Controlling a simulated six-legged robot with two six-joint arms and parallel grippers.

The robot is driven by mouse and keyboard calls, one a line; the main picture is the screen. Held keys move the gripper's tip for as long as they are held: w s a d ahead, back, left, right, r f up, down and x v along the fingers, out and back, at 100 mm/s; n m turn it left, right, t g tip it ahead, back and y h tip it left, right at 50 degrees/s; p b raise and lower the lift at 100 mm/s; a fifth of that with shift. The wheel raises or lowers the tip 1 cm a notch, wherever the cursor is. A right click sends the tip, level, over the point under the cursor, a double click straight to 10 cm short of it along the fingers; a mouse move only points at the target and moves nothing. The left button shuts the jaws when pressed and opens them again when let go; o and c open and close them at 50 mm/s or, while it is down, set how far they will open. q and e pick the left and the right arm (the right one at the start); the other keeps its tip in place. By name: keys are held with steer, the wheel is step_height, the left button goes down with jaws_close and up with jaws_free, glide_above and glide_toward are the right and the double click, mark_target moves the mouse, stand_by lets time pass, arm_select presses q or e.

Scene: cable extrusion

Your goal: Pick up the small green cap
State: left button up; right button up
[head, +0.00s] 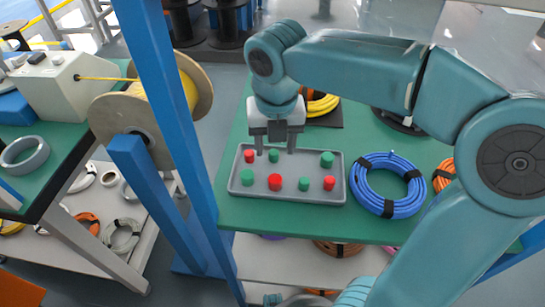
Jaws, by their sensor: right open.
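A grey tray (232,189) on the green table holds several red and green caps. A small green cap (273,156) stands in the back row, between a small red cap (249,156) and a larger green cap (327,159). Another small green cap (304,184) stands in the front row, between two red caps. A larger green cap (247,178) is at the front left. My right gripper (275,151) points down, open and empty, with its fingertips on either side of the back small green cap in the picture. Their exact height above the tray is hard to tell. My left gripper is not in view.
A blue cable coil (388,186) lies right of the tray, with an orange coil (444,174) beyond it. A yellow coil (322,104) is behind the gripper. A blue post (165,110) and a cable spool (120,112) stand to the left.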

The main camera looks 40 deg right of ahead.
steer(key=shift+w+d+f, duration=0.1)
steer(key=shift+w+f, duration=0.1)
steer(key=shift+f, duration=1)
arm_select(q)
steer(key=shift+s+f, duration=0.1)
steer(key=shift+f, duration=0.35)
arm_select(e)
steer(key=shift+r, duration=0.1)
jaws_close()
step_height(320, 180, up, 8)
steer(key=f+p, duration=0.1)
steer(key=p, duration=0.2)
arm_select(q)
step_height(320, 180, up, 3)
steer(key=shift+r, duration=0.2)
arm_select(e)
steer(key=s+d, duration=0.3)
steer(key=s, duration=0.1)
steer(key=s+d, duration=0.4)
steer(key=s, duration=0.1)
steer(key=s+d, duration=0.4)
steer(key=s, duration=0.1)
steer(key=shift+d, duration=0.1)
